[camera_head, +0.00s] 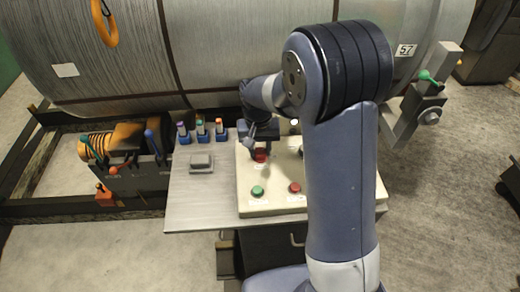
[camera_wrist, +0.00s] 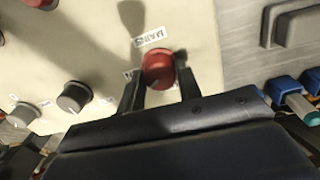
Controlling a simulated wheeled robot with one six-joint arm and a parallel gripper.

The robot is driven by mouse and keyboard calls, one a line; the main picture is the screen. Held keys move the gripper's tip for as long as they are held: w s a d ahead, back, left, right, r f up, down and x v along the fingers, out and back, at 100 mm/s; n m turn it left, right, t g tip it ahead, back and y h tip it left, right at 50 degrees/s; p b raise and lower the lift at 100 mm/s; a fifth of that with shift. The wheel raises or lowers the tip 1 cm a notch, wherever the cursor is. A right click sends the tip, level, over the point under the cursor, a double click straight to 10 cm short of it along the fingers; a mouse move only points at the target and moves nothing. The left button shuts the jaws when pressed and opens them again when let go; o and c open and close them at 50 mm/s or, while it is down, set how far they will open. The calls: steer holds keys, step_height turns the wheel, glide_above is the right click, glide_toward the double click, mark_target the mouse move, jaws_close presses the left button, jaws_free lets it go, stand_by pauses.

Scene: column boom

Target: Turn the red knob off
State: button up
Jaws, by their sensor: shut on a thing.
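In the head view the red knob (camera_head: 261,156) shows just under my gripper (camera_head: 260,146), at the upper left of the panel. Part of the knob's marking is hidden by the fingers and the angle.
A green button (camera_head: 257,191) and a red button (camera_head: 294,187) lie on the front of the panel. Grey knobs (camera_wrist: 75,97) stand near the red knob. A grey box (camera_head: 201,162) and several coloured-handled tools in blue holders (camera_head: 201,136) are to the left. A large cable drum (camera_head: 230,50) stands behind.

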mark_target(260, 152)
steer(key=n+b, duration=0.1)
steer(key=n, duration=0.5)
steer(key=shift+n, duration=0.3)
steer(key=n, duration=0.5)
steer(key=shift+b, duration=0.3)
steer(key=shift+n, duration=0.3)
steer(key=o, duration=1)
steer(key=r, duration=1)
steer(key=shift+s+a+r+b, duration=0.1)
steer(key=shift+s+r+b, duration=0.1)
steer(key=shift+r+b, duration=0.15)
step_height(260, 152, down, 10)
steer(key=shift+w+f+p, duration=0.15)
steer(key=shift+f+p, duration=0.1)
steer(key=shift+p, duration=0.1)
steer(key=shift+f, duration=0.1)
